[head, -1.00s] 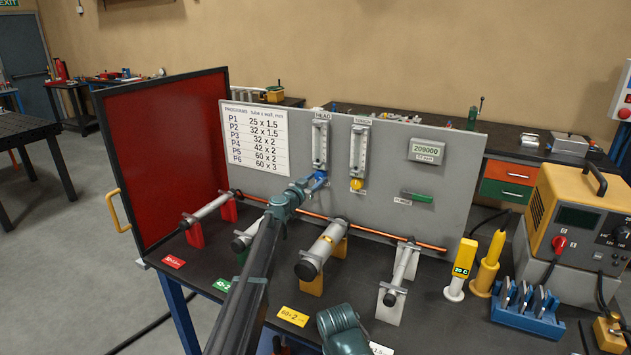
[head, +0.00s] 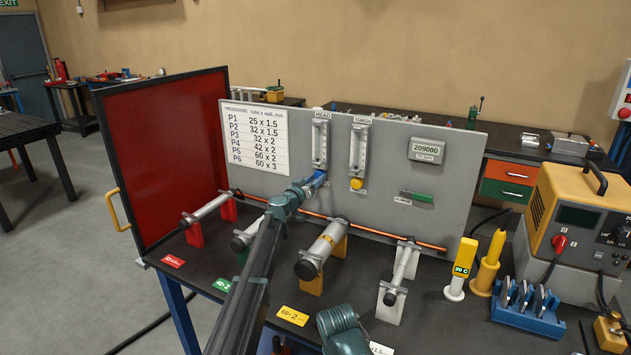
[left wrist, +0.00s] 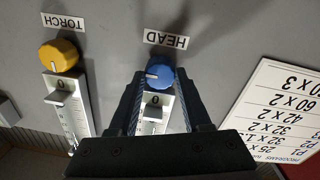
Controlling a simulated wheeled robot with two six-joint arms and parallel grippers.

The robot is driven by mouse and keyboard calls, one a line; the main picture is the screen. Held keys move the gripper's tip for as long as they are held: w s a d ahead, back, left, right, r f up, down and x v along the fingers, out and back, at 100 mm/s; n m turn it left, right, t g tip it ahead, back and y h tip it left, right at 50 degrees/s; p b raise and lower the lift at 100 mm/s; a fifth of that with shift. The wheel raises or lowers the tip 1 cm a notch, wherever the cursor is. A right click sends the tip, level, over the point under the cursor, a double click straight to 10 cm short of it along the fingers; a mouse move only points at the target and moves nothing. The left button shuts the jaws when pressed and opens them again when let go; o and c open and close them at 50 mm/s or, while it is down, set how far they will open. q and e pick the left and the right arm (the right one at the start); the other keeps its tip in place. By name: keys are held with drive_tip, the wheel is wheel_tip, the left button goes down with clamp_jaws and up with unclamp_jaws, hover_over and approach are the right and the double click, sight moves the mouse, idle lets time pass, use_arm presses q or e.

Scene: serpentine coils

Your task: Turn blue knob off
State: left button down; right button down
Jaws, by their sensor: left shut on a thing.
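The blue knob (head: 320,174) sits at the foot of the left flow gauge (head: 320,143), labelled HEAD, on the grey panel. My left gripper (head: 311,184) reaches it from the front, its jaws shut on the knob. In the left wrist view, which is upside down, the blue knob (left wrist: 160,76) lies between the fingertips of my left gripper (left wrist: 158,84). A pale mark on the knob points roughly left there. The fingers partly hide the knob in the head view. My right gripper is not in view.
A yellow knob (head: 357,184) sits under the TORCH gauge (head: 360,149), right of the blue one; it also shows in the left wrist view (left wrist: 58,56). A thin copper rod (head: 380,232) runs low along the panel. Several tube pieces rest on stands in front.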

use_arm(q)
drive_tip(key=shift+n, duration=1.2)
drive_tip(key=shift+c, duration=1.8)
unclamp_jaws()
drive_tip(key=v, duration=1.3)
drive_tip(key=shift+s, duration=0.4)
drive_tip(key=shift+o, duration=0.2)
drive_tip(key=shift+a, duration=0.1)
